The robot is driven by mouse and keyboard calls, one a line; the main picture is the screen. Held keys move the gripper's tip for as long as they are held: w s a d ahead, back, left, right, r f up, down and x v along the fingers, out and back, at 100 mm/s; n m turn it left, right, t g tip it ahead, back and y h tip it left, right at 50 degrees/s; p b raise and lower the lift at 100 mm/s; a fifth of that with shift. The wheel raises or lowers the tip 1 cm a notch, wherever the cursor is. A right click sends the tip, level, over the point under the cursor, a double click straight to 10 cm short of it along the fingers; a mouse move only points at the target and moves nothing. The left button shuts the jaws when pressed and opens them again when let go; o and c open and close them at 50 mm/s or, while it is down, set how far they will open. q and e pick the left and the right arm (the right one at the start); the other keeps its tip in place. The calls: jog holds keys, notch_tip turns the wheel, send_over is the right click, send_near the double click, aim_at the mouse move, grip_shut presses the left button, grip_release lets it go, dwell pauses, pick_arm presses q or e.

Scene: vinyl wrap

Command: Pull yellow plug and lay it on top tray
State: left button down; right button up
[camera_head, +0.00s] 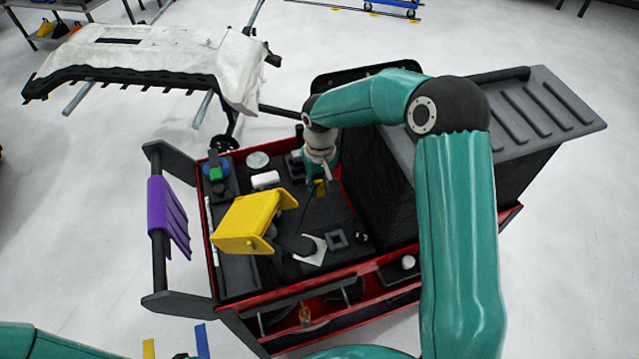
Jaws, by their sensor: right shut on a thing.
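My right gripper (319,183) reaches down into the top tray (312,205) of the cart, near its back. It is shut on a small yellow piece, which looks like the yellow plug (321,187). Whether the plug is clear of what lies under it cannot be told, as the gripper and its small size hide this. Of my left arm only a teal link shows at the bottom left corner. Its gripper is not in view.
A large yellow tool-like object (247,222) stands in the tray's left front. A white roll (265,180), a green and blue item (215,172) and a white card (312,250) lie around it. A dark case (385,190) stands right. Purple cloth (170,218) hangs on the handle.

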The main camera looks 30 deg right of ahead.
jog(key=o, duration=1)
notch_tip(320, 180, up, 12)
jog(key=shift+f, duration=0.1)
dwell(0.4)
notch_tip(320, 180, down, 12)
jog(key=shift+r, duration=0.15)
jog(key=shift+r+p, duration=0.4)
jog(key=shift+p, duration=0.05)
